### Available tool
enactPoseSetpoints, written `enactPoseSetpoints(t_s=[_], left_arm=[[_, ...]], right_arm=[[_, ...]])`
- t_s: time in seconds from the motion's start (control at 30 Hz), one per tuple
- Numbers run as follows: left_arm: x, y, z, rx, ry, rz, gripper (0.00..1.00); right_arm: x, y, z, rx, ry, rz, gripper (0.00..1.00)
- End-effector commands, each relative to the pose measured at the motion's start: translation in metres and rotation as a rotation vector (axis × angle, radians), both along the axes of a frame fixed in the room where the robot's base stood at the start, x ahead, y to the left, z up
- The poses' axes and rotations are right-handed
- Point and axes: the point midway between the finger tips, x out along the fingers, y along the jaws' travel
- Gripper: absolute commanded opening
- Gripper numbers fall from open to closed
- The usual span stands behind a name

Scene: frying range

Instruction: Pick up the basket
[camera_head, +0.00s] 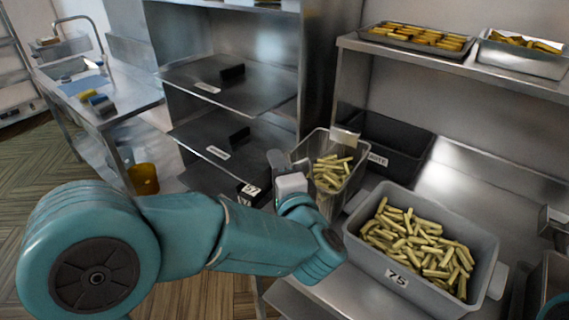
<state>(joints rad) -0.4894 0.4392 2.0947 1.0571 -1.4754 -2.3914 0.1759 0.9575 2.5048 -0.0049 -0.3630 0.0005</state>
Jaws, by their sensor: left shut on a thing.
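The wire basket (324,146) stands on the steel counter, with pale cut fries inside. It is at the middle of the view, left of the grey tub. My left gripper (284,168) is at the basket's near left side, shut on its handle side. My own wrist hides the grip and the basket's lower front, so I cannot tell whether the basket is lifted. My right gripper does not show; only a bit of teal, perhaps my right arm, is at the lower right edge.
A grey tub (408,284) marked 75, full of fries, stands close on the right. A black bin (397,135) is behind the basket. A shelf (440,62) above holds two trays of fries. Steel shelves (240,90) stand on the left. Bare counter (475,185) lies behind the tub.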

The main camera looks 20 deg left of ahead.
Motion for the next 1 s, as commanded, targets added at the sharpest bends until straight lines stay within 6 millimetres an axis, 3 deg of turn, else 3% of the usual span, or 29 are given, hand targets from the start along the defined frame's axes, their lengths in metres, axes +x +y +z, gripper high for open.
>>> enactPoseSetpoints(t_s=[0.53, 0.8, 1.0], left_arm=[[-0.108, 0.039, 0.001, -0.003, -0.007, -0.002, 0.00], [-0.132, 0.048, -0.001, -0.003, -0.008, -0.001, 0.00], [-0.140, 0.051, 0.000, -0.002, -0.005, -0.001, 0.00]], right_arm=[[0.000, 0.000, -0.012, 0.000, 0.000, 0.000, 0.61], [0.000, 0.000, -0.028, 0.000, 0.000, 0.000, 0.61], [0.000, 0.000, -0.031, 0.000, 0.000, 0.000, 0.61]])
